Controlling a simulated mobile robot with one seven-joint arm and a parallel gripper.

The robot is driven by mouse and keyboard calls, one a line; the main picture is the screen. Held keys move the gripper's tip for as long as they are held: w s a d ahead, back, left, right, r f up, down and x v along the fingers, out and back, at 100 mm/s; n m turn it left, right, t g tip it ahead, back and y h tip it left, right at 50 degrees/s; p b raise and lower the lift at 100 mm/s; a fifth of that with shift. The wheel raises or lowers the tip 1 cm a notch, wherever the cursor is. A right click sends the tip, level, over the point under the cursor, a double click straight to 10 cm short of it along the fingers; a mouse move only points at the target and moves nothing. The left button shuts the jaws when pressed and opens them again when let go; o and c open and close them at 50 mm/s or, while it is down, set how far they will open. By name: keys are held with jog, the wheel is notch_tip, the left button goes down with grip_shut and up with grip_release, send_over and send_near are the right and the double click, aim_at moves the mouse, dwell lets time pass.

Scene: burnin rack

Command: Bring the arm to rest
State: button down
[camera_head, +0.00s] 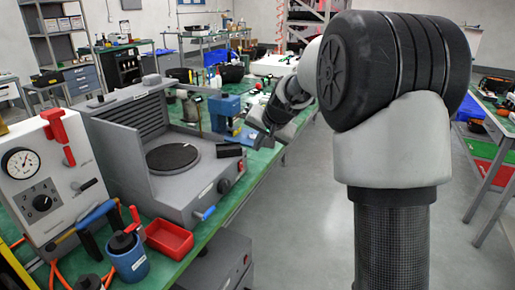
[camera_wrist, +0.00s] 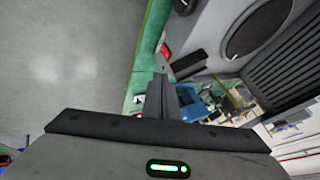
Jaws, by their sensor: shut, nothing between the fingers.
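My arm shows large in the head view, rising at the right and reaching forward and left. My gripper (camera_head: 270,132) is at its far end, small and partly hidden by my own arm links, over or just beside the right edge of the green-topped bench (camera_head: 240,185). In the wrist view the fingers of my gripper (camera_wrist: 163,88) are together with nothing between them. They appear in front of the bench's green edge, apart from the objects on it.
On the bench stand a grey machine with a round dark plate (camera_head: 172,157), a blue device (camera_head: 224,112), a red tray (camera_head: 169,238) and a gauge box (camera_head: 42,175). Grey floor (camera_head: 300,220) is clear right of the bench. Another bench (camera_head: 490,115) stands at the far right.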

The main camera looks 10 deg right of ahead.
dwell(0.3)
jog(key=s+r+n, duration=0.1)
jog(key=s+r, duration=0.2)
jog(key=s, duration=0.4)
jog(key=s+a+r+n+g, duration=0.1)
jog(key=s+r, duration=0.1)
jog(key=s, duration=0.4)
jog(key=s+r+n, duration=0.1)
jog(key=s+r, duration=0.2)
jog(key=s, duration=0.4)
jog(key=s+d+f+n+g+h, duration=0.1)
jog(key=s+f, duration=0.1)
jog(key=s, duration=0.8)
jog(key=s+d+f+n+h, duration=0.1)
jog(key=s+f+n, duration=0.1)
jog(key=s, duration=0.8)
notch_tip(320, 180, up, 20)
jog(key=p, duration=1.9)
jog(key=shift+w+p, duration=0.25)
jog(key=shift+p, duration=0.1)
